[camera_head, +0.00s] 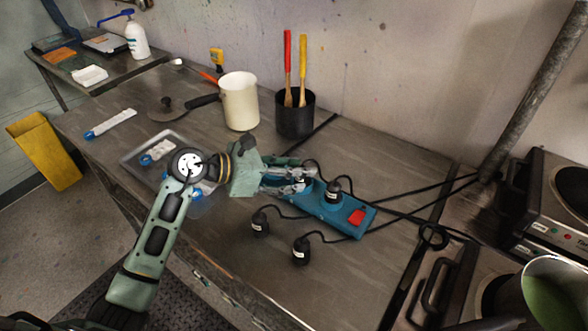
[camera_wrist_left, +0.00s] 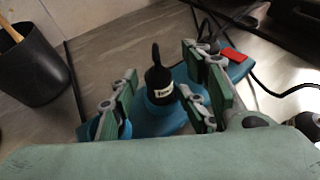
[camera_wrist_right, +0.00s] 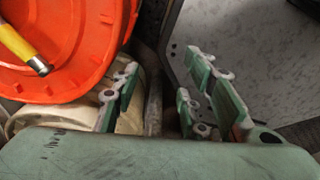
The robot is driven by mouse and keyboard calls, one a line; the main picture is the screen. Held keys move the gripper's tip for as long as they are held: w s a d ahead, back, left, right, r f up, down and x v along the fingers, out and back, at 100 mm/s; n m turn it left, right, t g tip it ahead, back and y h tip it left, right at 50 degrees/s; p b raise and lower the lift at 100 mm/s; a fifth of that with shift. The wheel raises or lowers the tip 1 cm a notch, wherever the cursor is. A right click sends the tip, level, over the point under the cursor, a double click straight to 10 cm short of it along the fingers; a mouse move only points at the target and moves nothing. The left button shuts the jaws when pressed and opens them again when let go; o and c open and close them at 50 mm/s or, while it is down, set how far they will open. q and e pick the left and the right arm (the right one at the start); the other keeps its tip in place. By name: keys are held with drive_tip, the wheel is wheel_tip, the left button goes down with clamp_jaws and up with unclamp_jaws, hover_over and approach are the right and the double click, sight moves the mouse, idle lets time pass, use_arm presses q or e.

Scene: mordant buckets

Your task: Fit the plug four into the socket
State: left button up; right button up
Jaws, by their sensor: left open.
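The blue power strip (camera_head: 335,212) with a red switch (camera_head: 356,216) lies on the table; it also shows in the left wrist view (camera_wrist_left: 150,122). My left gripper (camera_wrist_left: 165,95) is open, its fingers on either side of a black plug (camera_wrist_left: 158,82) that stands upright at the strip. The plug's white label is too small to read surely. In the head view my left gripper (camera_head: 300,180) is over the strip's left end. Another black plug (camera_head: 333,190) stands on the strip nearer the switch. Two black plugs (camera_head: 260,225) (camera_head: 301,251) stand off the strip, on the table. My right gripper (camera_wrist_right: 160,90) is open and empty.
A black pot (camera_head: 295,116) with red and yellow handled tools and a cream container (camera_head: 239,102) stand behind the strip. Black cables (camera_head: 410,212) run right towards the stove. The front middle tabletop is clear.

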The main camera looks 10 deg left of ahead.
use_arm(q)
drive_tip(key=shift+r+p, duration=0.35)
drive_tip(key=shift+s+a+r, duration=0.1)
drive_tip(key=shift+a+r, duration=0.1)
drive_tip(key=shift+a, duration=0.1)
drive_tip(key=b+v, duration=0.2)
drive_tip(key=v, duration=0.9)
drive_tip(key=shift+s+r+b, duration=0.15)
drive_tip(key=shift+s+b, duration=0.1)
drive_tip(key=shift+b, duration=0.15)
drive_tip(key=shift+a, duration=0.1)
